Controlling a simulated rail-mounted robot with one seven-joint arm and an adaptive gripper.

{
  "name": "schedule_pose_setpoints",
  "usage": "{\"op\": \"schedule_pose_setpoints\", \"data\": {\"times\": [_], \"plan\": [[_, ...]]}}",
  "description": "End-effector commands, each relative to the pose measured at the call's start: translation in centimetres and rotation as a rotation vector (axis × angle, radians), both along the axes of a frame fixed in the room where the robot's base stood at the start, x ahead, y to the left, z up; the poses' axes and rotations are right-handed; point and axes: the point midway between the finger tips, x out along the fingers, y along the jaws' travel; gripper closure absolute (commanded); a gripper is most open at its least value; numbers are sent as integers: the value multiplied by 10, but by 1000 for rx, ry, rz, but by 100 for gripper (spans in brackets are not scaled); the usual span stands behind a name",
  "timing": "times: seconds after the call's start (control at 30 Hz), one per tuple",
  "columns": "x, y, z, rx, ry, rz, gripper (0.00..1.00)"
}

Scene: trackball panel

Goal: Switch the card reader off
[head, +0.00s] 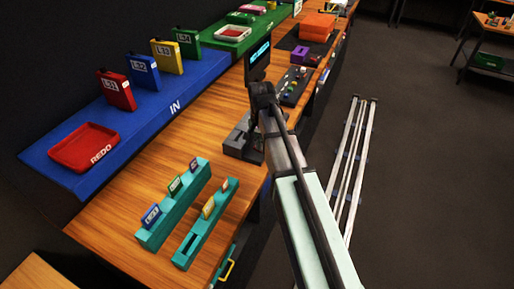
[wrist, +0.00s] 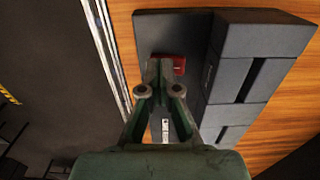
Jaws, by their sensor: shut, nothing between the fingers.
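The card reader (head: 236,138) is a dark grey block on the wooden bench in the head view, partly hidden by my arm. In the wrist view, the card reader (wrist: 258,50) has raised blocks with slots at the right and a flatter grey plate at the left. A red switch or button (wrist: 180,65) sits on that plate, partly covered by my fingers. A small pale part (wrist: 165,130) shows between the fingers lower down. My gripper (wrist: 160,66) is shut and empty, its tips just left of the red part. Whether they touch it is unclear.
Teal racks with small cards (head: 172,215) stand on the near bench. A blue shelf (head: 60,165) holds a red tray (head: 84,147) and labelled boxes. A lit display (head: 259,54) and a button panel (head: 295,86) lie beyond the reader. Bare wood (head: 140,170) is clear.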

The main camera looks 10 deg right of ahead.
Motion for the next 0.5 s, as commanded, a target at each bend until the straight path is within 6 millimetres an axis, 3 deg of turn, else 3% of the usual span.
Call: {"op": "schedule_pose_setpoints", "data": {"times": [0.5], "plan": [[0,0,39,-1,1,0,100]]}}
